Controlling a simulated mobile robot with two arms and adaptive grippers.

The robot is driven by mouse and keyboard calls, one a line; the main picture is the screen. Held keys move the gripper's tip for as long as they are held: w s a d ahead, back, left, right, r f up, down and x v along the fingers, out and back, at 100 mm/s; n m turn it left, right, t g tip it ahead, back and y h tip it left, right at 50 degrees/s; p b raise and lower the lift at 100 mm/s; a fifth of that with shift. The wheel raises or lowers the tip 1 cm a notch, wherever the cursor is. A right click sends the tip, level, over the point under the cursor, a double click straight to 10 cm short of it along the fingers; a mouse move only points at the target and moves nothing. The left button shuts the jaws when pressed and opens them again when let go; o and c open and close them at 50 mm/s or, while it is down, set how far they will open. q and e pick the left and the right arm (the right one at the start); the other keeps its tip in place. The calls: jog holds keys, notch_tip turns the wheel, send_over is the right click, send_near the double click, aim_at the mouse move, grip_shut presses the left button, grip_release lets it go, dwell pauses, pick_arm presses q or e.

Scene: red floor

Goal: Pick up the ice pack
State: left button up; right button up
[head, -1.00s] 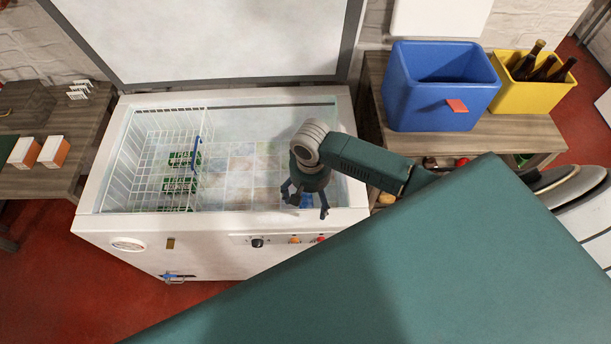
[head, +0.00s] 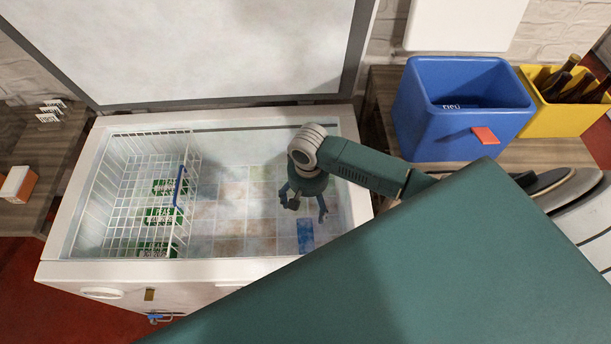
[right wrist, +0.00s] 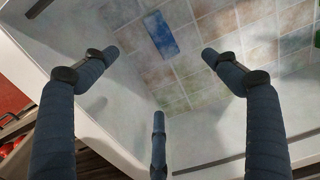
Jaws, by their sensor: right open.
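The ice pack (head: 306,236) is a flat blue rectangle on the tiled floor of the open chest freezer (head: 75,272), near its front right corner. It also shows in the right wrist view (right wrist: 161,35), beyond the fingertips. My right gripper (head: 306,211) is open and empty, pointing down into the freezer above the ice pack and apart from it. In the right wrist view my gripper's fingers (right wrist: 159,57) are spread wide, with the ice pack lying between and past them. My left gripper is not in view.
A white wire basket (head: 122,192) with a blue handle hangs in the freezer's left part, with several green packs (head: 160,217) there. The freezer's front and right walls are close to my arm. A blue cool box (head: 420,125) and a yellow crate (head: 556,122) with bottles stand right.

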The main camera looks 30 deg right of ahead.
notch_tip(320, 180, down, 4)
jog(key=b, duration=1.4)
send_over(309, 234)
jog(key=f, duration=1.6)
jog(key=shift+w+a, duration=0.2)
jog(key=f, duration=0.3)
jog(key=f+b, duration=0.1)
jog(key=f, duration=0.1)
jog(key=shift+s+d+f, duration=0.2)
jog(key=shift+f, duration=0.2)
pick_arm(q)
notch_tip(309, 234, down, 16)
pick_arm(e)
jog(key=c, duration=1.4)
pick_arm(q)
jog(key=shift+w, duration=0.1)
pick_arm(e)
jog(key=shift+r, duration=0.1)
jog(key=shift+c, duration=0.2)
